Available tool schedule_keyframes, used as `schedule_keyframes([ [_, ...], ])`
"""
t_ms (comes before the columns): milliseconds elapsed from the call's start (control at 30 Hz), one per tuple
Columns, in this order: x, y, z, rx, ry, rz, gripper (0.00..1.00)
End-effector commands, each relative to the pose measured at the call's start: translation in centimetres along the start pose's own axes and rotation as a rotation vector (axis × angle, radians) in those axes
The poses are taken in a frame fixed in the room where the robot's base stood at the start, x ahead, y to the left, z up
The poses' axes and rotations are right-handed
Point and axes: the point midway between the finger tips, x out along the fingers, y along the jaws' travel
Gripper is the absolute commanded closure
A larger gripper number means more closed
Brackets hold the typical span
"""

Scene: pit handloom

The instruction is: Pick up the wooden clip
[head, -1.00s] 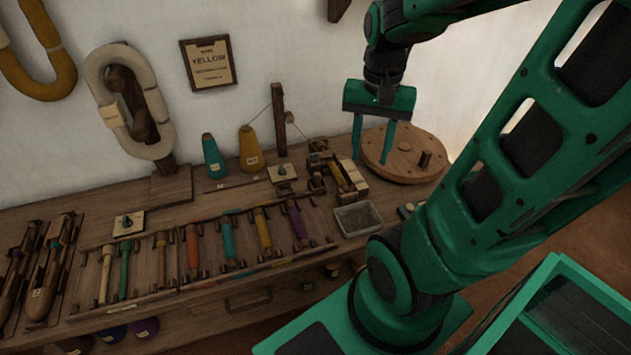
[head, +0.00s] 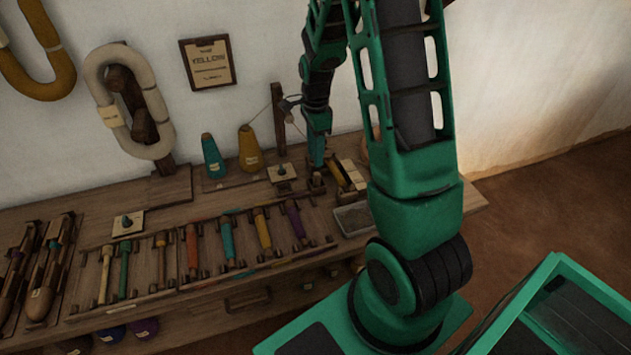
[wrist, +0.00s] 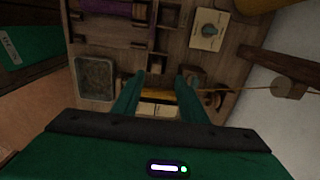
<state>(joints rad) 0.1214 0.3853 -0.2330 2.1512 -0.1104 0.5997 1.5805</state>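I cannot pick out the wooden clip with certainty. A small dark wooden block (wrist: 156,63) shows just past my fingertips in the wrist view, but its shape is too dim to name. My gripper (wrist: 158,80) is open, its two green fingers apart with nothing held between them. Beneath and between the fingers a yellow bobbin (wrist: 158,94) lies across the winder, with pale blocks (wrist: 157,108) beside it. In the head view my gripper (head: 317,160) points down over the winder area, seen edge-on, and hides part of it.
A grey tray (wrist: 95,78) lies left of the fingers; it also shows in the head view (head: 352,218). A wooden post (head: 279,125) and yellow cone (head: 249,150) stand close by. Several colored bobbins (head: 228,238) lie in a rack along the bench.

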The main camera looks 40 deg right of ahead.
Motion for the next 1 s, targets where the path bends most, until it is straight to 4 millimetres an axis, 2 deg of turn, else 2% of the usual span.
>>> schedule_keyframes([
  [200,3.1,0.1,0.0,-0.002,0.000,0.003,0.61],
  [467,4.8,0.3,-0.1,-0.003,0.000,0.003,0.61],
  [700,8.1,0.8,-0.3,-0.004,0.001,0.003,0.61],
  [833,9.0,0.7,-0.3,-0.004,0.000,0.002,0.61],
  [1000,9.2,0.7,-0.3,-0.004,0.000,0.000,0.61],
])
